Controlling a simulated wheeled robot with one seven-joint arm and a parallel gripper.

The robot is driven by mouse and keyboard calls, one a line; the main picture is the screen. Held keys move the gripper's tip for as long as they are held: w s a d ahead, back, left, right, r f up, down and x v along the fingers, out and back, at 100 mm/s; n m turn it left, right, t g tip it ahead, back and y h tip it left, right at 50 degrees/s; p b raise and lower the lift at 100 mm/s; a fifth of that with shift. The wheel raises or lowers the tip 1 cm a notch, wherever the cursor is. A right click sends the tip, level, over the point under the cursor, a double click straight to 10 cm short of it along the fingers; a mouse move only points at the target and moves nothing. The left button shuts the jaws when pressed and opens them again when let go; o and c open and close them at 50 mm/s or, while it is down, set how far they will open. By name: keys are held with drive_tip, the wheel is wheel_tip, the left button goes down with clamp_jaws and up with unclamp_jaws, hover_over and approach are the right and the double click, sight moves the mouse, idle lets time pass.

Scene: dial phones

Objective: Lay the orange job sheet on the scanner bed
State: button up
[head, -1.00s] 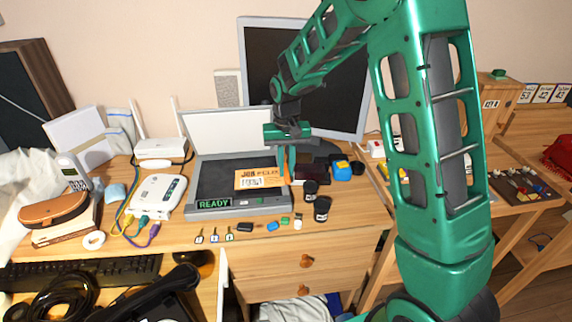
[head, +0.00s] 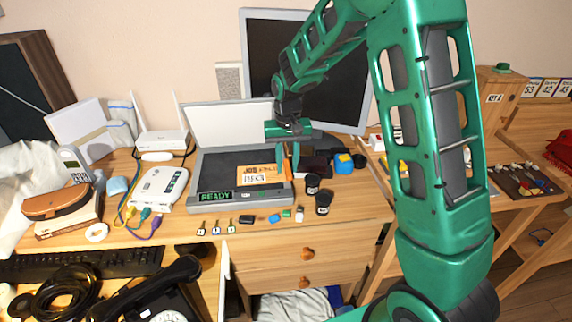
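The orange job sheet (head: 258,174), with black print and a white label, lies on the dark bed of the open scanner (head: 215,177), towards the bed's right side. The scanner's lid stands up behind the bed, and its front panel reads READY in green. My gripper (head: 288,168) points down at the right end of the sheet. Its two green fingers are apart, one over the sheet's right part and one by its right edge. I cannot tell whether a finger still touches the sheet.
Black cups (head: 323,203) and small coloured pieces stand right and front of the scanner. A white router box (head: 160,188) with cables is on its left. A monitor (head: 340,80) stands behind. A black telephone (head: 160,295) is at the front left.

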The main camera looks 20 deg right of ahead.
drive_tip(key=shift+d+r, duration=0.1)
drive_tip(key=shift+d, duration=0.15)
wheel_tip(320, 180, up, 11)
drive_tip(key=shift+a, duration=0.15)
drive_tip(key=s+d+r+m, duration=0.1)
drive_tip(key=s+d+r, duration=0.1)
drive_tip(key=s+d, duration=0.6)
drive_tip(key=s+d+r+m, duration=0.1)
drive_tip(key=s+d+r, duration=0.1)
drive_tip(key=s+d, duration=0.5)
drive_tip(key=s+d+f+m, duration=0.1)
drive_tip(key=s, duration=0.9)
drive_tip(key=s+d+f+m, duration=0.1)
drive_tip(key=s, duration=1)
drive_tip(key=shift+s+d+f, duration=0.2)
drive_tip(key=shift+s+f, duration=0.05)
drive_tip(key=shift+f, duration=0.15)
